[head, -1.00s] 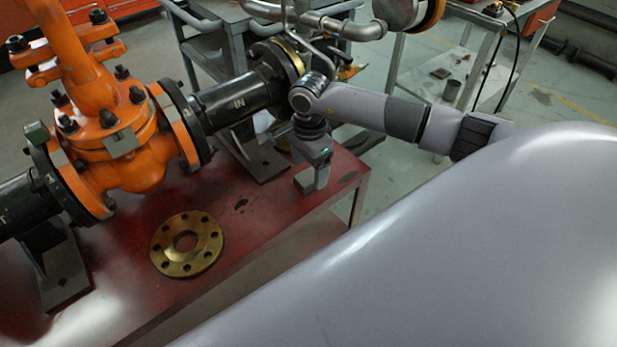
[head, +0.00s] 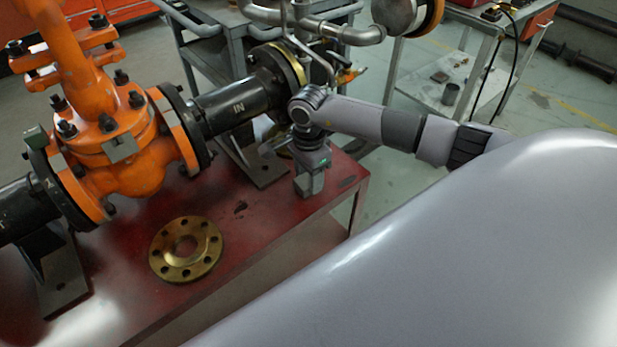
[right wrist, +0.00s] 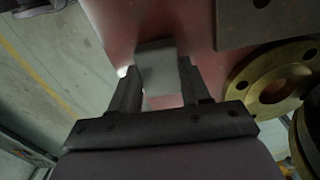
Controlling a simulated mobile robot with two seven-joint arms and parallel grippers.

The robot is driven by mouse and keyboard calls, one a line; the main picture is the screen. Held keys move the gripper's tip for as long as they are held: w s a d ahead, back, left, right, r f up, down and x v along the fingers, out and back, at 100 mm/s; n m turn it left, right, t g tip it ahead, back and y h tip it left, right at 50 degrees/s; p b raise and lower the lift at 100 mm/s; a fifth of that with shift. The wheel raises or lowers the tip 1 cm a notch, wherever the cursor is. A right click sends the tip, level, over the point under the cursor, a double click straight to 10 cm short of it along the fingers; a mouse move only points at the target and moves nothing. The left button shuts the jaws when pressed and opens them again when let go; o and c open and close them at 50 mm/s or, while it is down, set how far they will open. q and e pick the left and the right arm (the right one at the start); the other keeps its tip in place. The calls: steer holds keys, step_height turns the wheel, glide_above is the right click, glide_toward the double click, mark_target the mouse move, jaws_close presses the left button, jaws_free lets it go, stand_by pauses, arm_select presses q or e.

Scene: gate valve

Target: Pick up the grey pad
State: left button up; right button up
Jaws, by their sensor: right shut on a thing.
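My right gripper (head: 308,190) points down at the red bench's right end, beside the black pipe support. In the right wrist view its fingers (right wrist: 168,85) are shut on the grey pad (right wrist: 158,62), a small pale grey block between them. In the head view the pad is hard to tell apart from the grey fingers. I cannot tell whether the pad touches the bench top. My left gripper is out of view.
The orange gate valve (head: 130,160) and black pipe (head: 235,103) stand on the red bench (head: 255,225). A brass flange (head: 186,249) lies flat at the front. Pipes and a hose hang above my right wrist. A steel cart (head: 430,97) stands behind.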

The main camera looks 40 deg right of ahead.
mark_target(308, 180)
step_height(308, 180, up, 20)
steer(key=shift+f+p, duration=0.15)
steer(key=shift+p, duration=0.25)
steer(key=o, duration=0.5)
steer(key=c, duration=0.4)
steer(key=shift+a, duration=0.1)
